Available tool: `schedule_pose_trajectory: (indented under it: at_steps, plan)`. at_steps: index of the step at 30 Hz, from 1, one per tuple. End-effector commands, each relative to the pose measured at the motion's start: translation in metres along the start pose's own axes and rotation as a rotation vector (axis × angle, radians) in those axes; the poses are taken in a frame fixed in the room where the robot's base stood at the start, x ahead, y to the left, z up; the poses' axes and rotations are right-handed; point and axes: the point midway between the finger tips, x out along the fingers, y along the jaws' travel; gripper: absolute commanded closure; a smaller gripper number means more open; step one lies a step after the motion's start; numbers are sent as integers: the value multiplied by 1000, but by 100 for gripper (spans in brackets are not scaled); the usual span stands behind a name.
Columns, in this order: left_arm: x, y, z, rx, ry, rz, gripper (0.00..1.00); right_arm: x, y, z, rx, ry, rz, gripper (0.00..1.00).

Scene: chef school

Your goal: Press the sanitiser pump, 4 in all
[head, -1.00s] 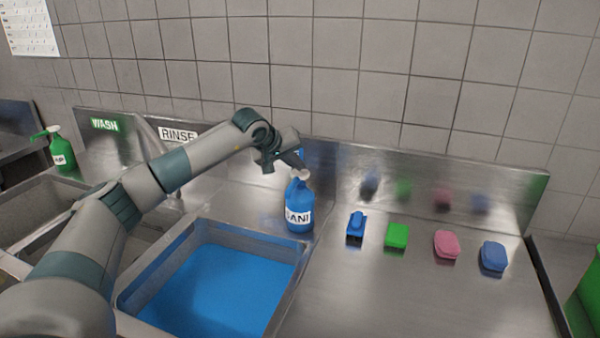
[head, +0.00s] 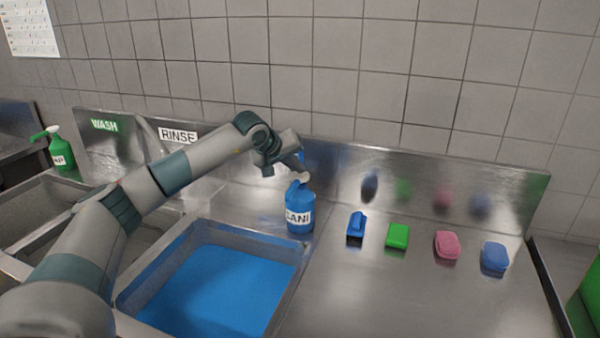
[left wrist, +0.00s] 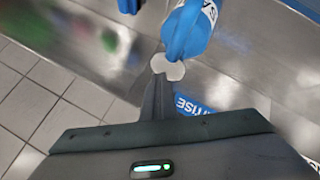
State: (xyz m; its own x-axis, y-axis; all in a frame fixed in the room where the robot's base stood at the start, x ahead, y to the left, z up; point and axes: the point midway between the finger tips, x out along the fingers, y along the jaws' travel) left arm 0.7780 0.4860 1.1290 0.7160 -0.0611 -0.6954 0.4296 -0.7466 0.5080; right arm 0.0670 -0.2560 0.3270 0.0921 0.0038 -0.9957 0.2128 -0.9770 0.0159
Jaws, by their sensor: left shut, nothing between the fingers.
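The blue sanitiser bottle (head: 299,219), labelled "SANI", stands upright on the steel counter just right of the blue-filled sink. Its pump has a pale round top (head: 305,177). My left gripper (head: 302,168) is shut and empty, its fingertips pointing down at the pump top and appearing to touch it. In the left wrist view the shut fingers (left wrist: 160,90) meet the edge of the pale pump top (left wrist: 168,67), with the blue bottle (left wrist: 188,32) beyond. My right gripper is not in view.
A sink (head: 222,285) with blue liquid lies left of the bottle. A blue brush (head: 356,226), a green sponge (head: 397,236), a pink sponge (head: 447,245) and a blue sponge (head: 494,257) lie to the right. A steel backsplash (head: 420,190) rises close behind.

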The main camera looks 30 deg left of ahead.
Motion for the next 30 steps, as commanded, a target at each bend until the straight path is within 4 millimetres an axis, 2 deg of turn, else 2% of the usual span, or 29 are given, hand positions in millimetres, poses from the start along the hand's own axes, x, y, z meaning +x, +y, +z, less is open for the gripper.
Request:
schedule_pose_trajectory:
  at_steps: [17,30]
  plan:
    - [3,-3,4,0,-5,-4,100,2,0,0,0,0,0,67]
    - [-11,8,-8,0,-3,-2,100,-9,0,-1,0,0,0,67]
